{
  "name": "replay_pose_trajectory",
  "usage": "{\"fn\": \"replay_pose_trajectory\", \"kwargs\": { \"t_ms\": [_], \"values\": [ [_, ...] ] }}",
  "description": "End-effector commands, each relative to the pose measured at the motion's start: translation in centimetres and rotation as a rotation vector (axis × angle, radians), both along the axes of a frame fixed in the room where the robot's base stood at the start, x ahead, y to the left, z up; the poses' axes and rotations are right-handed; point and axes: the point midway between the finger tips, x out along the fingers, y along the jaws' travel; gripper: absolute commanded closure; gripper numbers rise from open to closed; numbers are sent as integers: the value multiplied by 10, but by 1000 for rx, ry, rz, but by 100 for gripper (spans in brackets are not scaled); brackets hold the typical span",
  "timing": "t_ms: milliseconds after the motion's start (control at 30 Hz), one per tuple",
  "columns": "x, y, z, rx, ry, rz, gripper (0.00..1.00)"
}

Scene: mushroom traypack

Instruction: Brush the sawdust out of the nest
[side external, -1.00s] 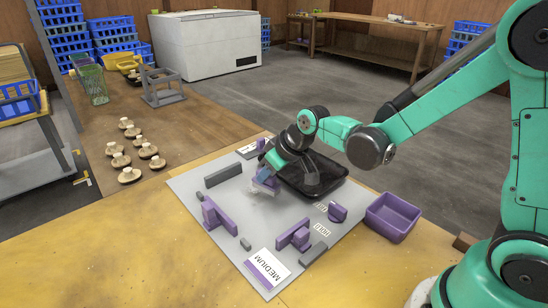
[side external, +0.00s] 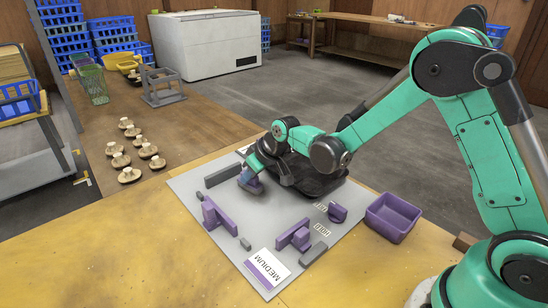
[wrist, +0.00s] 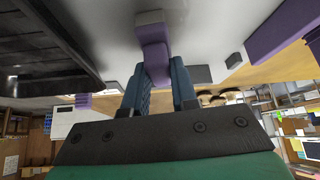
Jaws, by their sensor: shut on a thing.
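My gripper (side external: 250,182) is low over the grey board (side external: 208,255), at the left edge of the black tray (side external: 318,187). In the wrist view its two blue fingers (wrist: 160,88) are shut on a purple tool (wrist: 154,45), which I take to be the brush. The tool's far end lies against or just above the board; I cannot tell which. The black tray (wrist: 40,55) also shows at left in the wrist view. My arm hides much of it in the side view. The nest's outline is unclear, and I cannot make out any sawdust.
On the board are a purple bracket (side external: 218,214), a purple block (side external: 297,237), a purple knob (side external: 338,211), several grey bars and a MEDIUM card (side external: 267,270). A purple bin (side external: 392,217) sits at right. Several mushrooms (side external: 130,174) lie on the left table. The board's middle is open.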

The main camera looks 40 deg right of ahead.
Motion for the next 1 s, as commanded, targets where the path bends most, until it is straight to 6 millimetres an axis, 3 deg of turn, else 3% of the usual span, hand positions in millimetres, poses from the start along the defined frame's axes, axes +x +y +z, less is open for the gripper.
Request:
{"fn": "replay_pose_trajectory", "kwargs": {
  "t_ms": [200, 1000],
  "values": [
    [19, 0, 0, 0, 1, 0, 100],
    [-57, 0, 0, 0, 2, 0, 100]
  ]
}}
